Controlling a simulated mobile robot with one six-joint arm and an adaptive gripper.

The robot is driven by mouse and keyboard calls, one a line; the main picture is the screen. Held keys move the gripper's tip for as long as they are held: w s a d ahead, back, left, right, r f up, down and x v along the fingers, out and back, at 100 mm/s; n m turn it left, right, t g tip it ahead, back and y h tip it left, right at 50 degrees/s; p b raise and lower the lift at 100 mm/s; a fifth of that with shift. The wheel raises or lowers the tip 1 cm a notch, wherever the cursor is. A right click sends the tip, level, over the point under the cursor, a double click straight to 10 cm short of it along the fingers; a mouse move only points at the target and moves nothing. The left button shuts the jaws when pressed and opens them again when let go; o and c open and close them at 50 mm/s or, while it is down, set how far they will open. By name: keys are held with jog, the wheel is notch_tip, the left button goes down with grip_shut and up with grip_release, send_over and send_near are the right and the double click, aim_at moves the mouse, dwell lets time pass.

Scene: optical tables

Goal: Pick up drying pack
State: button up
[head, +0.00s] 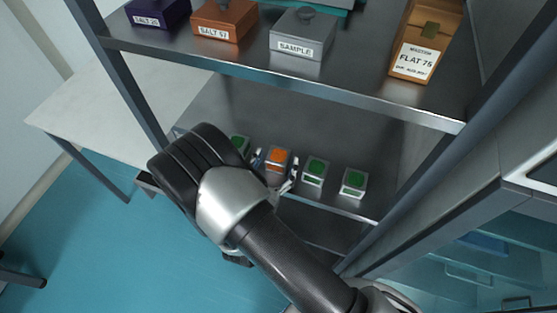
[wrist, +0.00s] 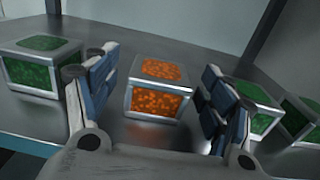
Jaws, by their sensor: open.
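Several small clear-sided packs stand in a row on the middle metal shelf. One pack is orange (head: 277,158) and the others are green. In the wrist view the orange pack (wrist: 158,90) stands upright between the two fingers of my gripper (wrist: 155,98). The gripper is open, with a gap showing on both sides of the orange pack. In the head view my gripper (head: 274,172) reaches in at the shelf's front, partly hidden by my wrist. A green pack (wrist: 42,66) is left of the left finger. Green packs (wrist: 262,108) are right of the right finger, partly hidden by it.
The lower shelf (head: 215,115) has free room behind the packs. The upper shelf (head: 345,85) holds labelled boxes, including a grey SAMPLE box (head: 302,36) and an orange-brown FLAT 75 box (head: 424,45). Shelf posts stand on both sides. A white table (head: 110,108) is at left.

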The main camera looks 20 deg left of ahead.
jog(key=shift+w, duration=1.15)
jog(key=c, duration=1.2)
